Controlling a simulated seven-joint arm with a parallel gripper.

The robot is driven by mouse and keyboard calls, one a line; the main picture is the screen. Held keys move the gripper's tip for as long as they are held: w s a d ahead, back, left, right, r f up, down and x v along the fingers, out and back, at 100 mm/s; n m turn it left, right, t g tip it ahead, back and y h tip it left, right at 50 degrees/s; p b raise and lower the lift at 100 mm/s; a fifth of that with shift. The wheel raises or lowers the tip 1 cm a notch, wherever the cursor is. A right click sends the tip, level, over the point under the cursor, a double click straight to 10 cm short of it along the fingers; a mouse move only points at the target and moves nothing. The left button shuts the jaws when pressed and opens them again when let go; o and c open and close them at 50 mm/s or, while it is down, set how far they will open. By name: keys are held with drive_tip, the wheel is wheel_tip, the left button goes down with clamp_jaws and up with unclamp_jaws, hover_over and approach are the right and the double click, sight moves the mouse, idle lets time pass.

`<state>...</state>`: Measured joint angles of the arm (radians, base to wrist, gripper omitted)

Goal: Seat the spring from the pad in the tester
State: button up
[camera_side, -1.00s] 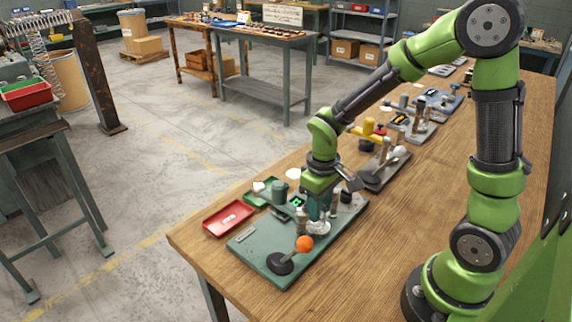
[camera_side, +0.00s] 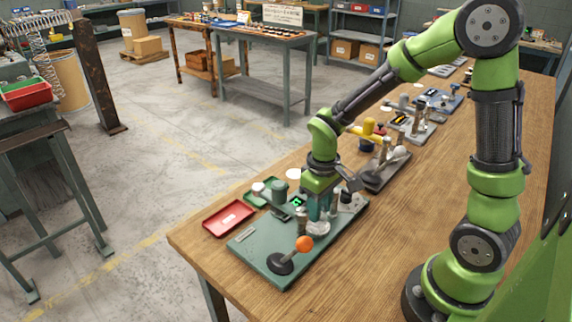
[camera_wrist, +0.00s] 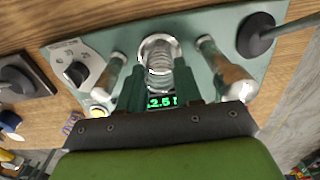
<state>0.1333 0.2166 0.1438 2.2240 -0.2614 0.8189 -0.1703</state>
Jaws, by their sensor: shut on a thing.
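The spring (camera_wrist: 158,62) shows in the wrist view as shiny coils between my two dark green fingertips. My gripper (camera_wrist: 159,82) is shut on it. In the side view my gripper (camera_side: 319,212) is low over the tester, between the posts, with a clear round part (camera_side: 318,228) just below the fingers. Whether the spring's lower end touches the seat cannot be told. The pad is not clearly seen.
An empty red tray (camera_side: 228,218) lies left of the tester. A grey fixture (camera_side: 385,168) and others stand farther back. The wooden table (camera_side: 420,215) is clear to the right.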

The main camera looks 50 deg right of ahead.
drive_tip(key=shift+f, duration=0.6)
idle(0.3)
drive_tip(key=o, duration=0.9)
drive_tip(key=shift+o, duration=0.4)
drive_tip(key=shift+o, duration=1.1)
drive_tip(key=shift+r, duration=0.1)
drive_tip(key=shift+r, duration=4.35)
